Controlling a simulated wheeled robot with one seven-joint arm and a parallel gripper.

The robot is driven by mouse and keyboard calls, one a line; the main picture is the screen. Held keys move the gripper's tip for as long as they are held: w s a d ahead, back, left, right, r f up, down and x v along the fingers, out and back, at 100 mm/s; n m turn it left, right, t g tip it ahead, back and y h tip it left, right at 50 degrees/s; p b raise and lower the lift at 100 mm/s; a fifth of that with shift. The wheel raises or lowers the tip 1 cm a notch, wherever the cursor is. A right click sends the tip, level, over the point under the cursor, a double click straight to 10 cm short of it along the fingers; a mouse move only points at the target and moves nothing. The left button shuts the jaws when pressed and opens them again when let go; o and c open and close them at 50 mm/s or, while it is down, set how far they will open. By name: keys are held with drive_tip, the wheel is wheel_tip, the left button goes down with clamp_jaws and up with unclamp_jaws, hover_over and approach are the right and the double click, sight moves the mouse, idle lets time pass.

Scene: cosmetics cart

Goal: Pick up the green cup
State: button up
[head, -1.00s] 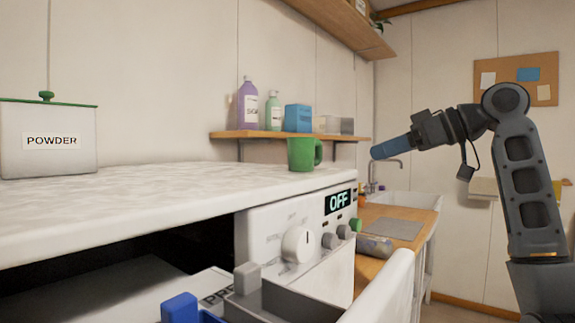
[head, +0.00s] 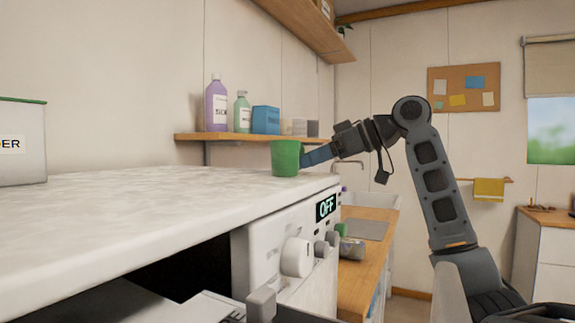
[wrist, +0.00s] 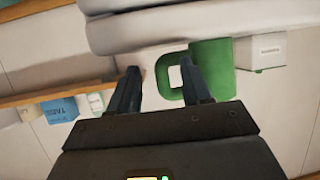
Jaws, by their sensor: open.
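The green cup (head: 286,158) stands upright on the right end of the white countertop, above the OFF display. My gripper (head: 308,157) is just right of the cup, level with it, reaching toward its handle side. The head view hides the handle behind the fingers. In the wrist view my open gripper (wrist: 161,66) has the handle of the green cup (wrist: 216,68) between its fingers. The right finger overlaps the edge of the cup body. I cannot tell whether the fingers touch it.
A wall shelf (head: 190,136) behind holds a purple bottle (head: 216,106), a green bottle (head: 242,112) and a blue box (head: 265,120). The powder tin (head: 22,155) stands far left on the counter. The countertop (head: 150,205) between tin and cup is clear.

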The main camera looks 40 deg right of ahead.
drive_tip(key=shift+x, duration=0.95)
clamp_jaws()
